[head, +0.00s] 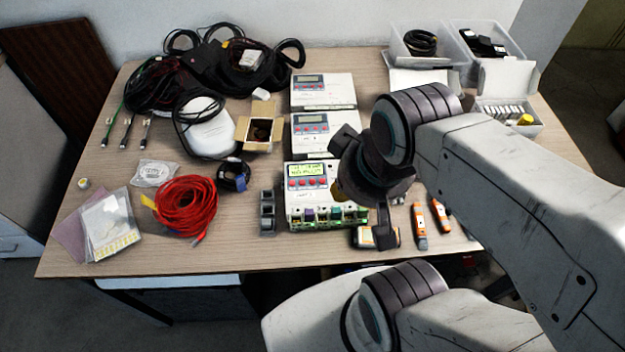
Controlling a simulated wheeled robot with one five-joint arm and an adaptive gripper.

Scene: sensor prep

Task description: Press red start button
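Three white devices with displays and red buttons stand in a column at the middle of the table. The front device (290,207) has a lit yellow-green display (307,169) and a row of red buttons (307,183) below it. I cannot read which button is start. The middle device (300,148) and the back device (325,99) have grey, unlit-looking displays. My gripper (347,184) is just right of the front device's buttons, partly in front of its right side. Whether it touches the device, and whether its fingers are open or shut, I cannot tell.
A red cable coil (186,206), an open cardboard box (257,134) and black cables (225,70) lie left. Orange-and-grey tools (420,226) lie right of the front device. Clear plastic bins (430,62) stand at the back right.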

